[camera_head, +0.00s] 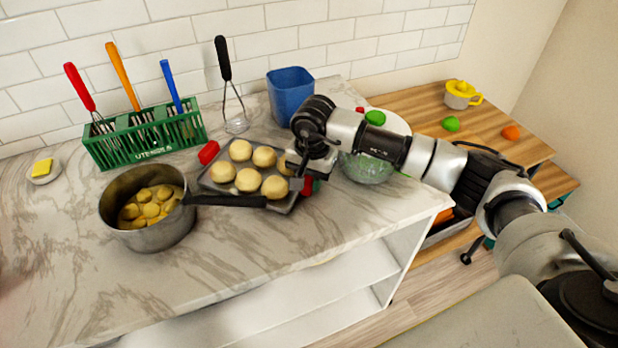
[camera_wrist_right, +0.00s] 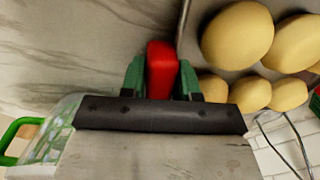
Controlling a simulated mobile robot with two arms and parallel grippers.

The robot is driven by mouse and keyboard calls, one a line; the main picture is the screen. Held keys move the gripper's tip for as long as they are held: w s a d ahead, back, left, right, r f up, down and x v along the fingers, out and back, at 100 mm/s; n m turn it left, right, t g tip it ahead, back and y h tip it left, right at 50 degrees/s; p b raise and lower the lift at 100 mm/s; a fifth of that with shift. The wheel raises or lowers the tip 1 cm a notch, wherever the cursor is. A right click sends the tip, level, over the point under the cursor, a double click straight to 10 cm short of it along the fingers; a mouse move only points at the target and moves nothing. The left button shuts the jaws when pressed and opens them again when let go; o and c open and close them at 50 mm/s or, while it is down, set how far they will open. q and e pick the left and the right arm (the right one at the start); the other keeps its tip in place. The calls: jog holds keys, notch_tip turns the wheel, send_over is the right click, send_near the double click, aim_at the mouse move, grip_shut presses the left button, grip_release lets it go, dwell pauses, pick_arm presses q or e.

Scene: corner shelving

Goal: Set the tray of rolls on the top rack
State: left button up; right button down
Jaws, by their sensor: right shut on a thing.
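The tray (camera_head: 208,184) is dark and holds several round pale rolls (camera_head: 248,180). It lies on the marble counter and has a red handle on its left end (camera_head: 208,152) and another on its right end. My right gripper (camera_head: 308,184) is at the right end, shut on that red handle. In the right wrist view the handle (camera_wrist_right: 161,68) sits between the green fingertips of the gripper (camera_wrist_right: 161,82), with rolls (camera_wrist_right: 238,35) beside it. My left gripper is not in view. I cannot tell which surface is the top rack.
A pot (camera_head: 150,232) of yellow pieces stands left of the tray, its long handle (camera_head: 228,201) across the tray's front edge. A green utensil holder (camera_head: 150,138) and blue container (camera_head: 290,92) stand behind. A glass bowl (camera_head: 367,168) is close right. Wooden shelving (camera_head: 500,125) stands at right.

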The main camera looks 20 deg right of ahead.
jog(key=shift+w+f, duration=0.1)
jog(key=shift+f, duration=0.3)
jog(key=c, duration=0.8)
grip_release()
